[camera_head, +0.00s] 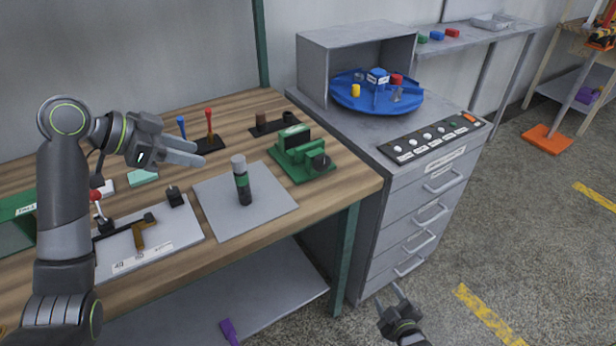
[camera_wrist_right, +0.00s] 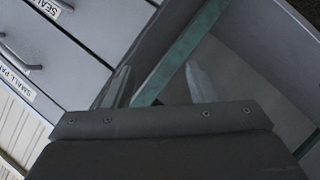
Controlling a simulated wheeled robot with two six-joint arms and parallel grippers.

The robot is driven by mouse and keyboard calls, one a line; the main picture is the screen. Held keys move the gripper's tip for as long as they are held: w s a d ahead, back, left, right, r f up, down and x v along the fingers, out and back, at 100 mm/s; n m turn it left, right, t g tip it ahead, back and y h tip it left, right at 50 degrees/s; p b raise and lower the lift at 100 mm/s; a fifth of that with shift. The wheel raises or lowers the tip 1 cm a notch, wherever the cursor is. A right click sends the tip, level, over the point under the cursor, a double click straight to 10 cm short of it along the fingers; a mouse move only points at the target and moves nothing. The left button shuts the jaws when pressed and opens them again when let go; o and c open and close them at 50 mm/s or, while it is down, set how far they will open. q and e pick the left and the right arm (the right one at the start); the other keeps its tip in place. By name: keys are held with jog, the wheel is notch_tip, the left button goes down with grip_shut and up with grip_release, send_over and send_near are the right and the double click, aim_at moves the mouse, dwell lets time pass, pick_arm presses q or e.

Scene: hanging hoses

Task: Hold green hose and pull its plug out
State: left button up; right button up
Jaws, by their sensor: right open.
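I see no green hose and no hose plug in either view. My left gripper (camera_head: 200,154) hangs over the back of the wooden workbench, its two fingers slightly apart and pointing right, with nothing between them. My right gripper (camera_head: 388,294) is low in front of the grey drawer cabinet, open and empty. In the right wrist view its fingertips (camera_wrist_right: 158,75) are apart, with a green bench leg (camera_wrist_right: 180,52) behind them.
The workbench (camera_head: 340,190) holds a grey mat (camera_head: 220,215) with a dark cylinder (camera_head: 242,182), a green vise (camera_head: 302,155) and small tools. The drawer cabinet (camera_head: 420,220) carries a blue turntable (camera_head: 350,98) and a button panel (camera_head: 430,138).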

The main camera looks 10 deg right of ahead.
jog(key=w+a+r+n+t+y, duration=0.1)
jog(key=w+r+n+t, duration=0.5)
jog(key=r, duration=0.9)
notch_tip(320, 180, up, 24)
jog(key=r+n+g+y, duration=0.1)
jog(key=n+g+y, duration=1.25)
jog(key=n, duration=2.15)
send_over(239, 200)
jog(key=s+d, duration=0.3)
jog(key=d, duration=0.4)
jog(key=s+d, duration=0.4)
jog(key=d, duration=0.4)
jog(key=shift+w+a+f+g+h, duration=0.25)
jog(key=shift+g+h, duration=0.3)
jog(key=shift+g, duration=0.1)
jog(key=x, duration=1.7)
jog(key=shift+a+f, duration=0.1)
jog(key=shift+f, duration=0.05)
